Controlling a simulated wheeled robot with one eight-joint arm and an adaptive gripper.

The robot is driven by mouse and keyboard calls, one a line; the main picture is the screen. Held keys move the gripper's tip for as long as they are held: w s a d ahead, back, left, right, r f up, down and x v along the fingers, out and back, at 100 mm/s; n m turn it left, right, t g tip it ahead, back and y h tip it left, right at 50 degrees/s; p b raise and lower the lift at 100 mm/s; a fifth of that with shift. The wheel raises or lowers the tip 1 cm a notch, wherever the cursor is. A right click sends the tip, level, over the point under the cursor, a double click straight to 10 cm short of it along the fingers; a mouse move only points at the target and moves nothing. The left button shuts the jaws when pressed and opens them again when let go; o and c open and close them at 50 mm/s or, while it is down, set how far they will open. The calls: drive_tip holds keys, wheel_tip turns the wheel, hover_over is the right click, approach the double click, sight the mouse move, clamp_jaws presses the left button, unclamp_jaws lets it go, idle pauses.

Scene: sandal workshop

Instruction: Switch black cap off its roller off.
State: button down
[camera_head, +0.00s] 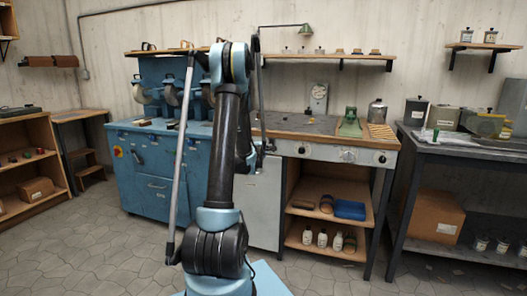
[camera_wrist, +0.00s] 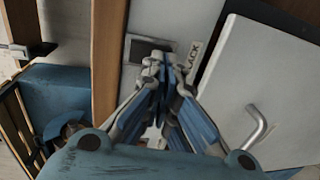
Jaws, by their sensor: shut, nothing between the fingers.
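In the wrist view my gripper (camera_wrist: 168,62) is shut and empty. Its fingertips are at a pale grey panel (camera_wrist: 212,22), beside a dark rectangular switch-like piece (camera_wrist: 143,48). A small label (camera_wrist: 191,58) right of the fingertips reads "LACK", its start covered or cut off by a finger. The fingers hide part of the dark piece, so I cannot tell its position or whether they touch it. In the head view the bench's front panel (camera_head: 318,151) carries several dials, and my arm hides its left end. I cannot make out a black cap or its roller.
A pale cabinet door with a bent metal handle (camera_wrist: 257,126) is close right of the fingers. A blue machine (camera_head: 150,165) with several wheels stands left of my arm. A dark table (camera_head: 470,150) is at right. Floor (camera_head: 90,245) at left is clear.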

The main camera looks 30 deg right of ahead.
drive_tip(key=shift+w+d, duration=0.2)
idle(0.3)
drive_tip(key=shift+w+d+f, duration=0.2)
drive_tip(key=shift+d, duration=0.05)
drive_tip(key=shift+s+a, duration=0.1)
drive_tip(key=s+a+f, duration=0.2)
drive_tip(key=s+a, duration=0.6)
drive_tip(key=a, duration=0.2)
drive_tip(key=shift+s+a, duration=0.2)
drive_tip(key=shift+s, duration=0.2)
drive_tip(key=shift+a, duration=0.1)
